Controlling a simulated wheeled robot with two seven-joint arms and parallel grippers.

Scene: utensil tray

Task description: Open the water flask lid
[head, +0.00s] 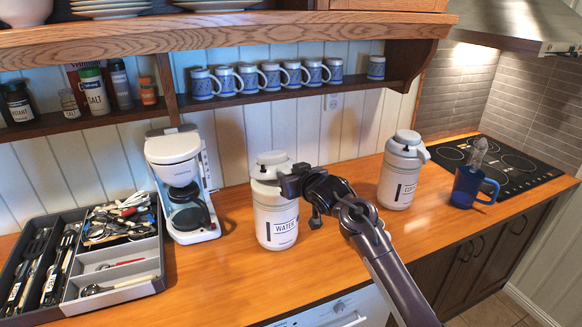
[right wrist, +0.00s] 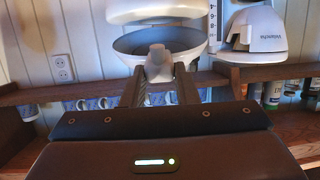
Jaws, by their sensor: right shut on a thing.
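The water flask (head: 277,215) is a white canister labelled WATER, upright on the wooden counter. Its pale grey-white lid (head: 271,158) is on top. My right gripper (head: 289,183) reaches in from the right at the height of the lid, touching its right side. In the right wrist view, which is upside down, the fingers (right wrist: 160,88) are shut on a small grey tab (right wrist: 158,62) that sticks out from the lid. Its grey rim (right wrist: 200,45) curves behind the tab. How far the lid is raised I cannot tell. My left gripper is not in view.
A second, similar flask (head: 402,172) stands to the right, with a blue cup (head: 467,186) and cooktop (head: 505,163) beyond. A coffee maker (head: 176,160) and utensil tray (head: 160,262) are left. A mug shelf (head: 280,96) hangs behind. The counter front is clear.

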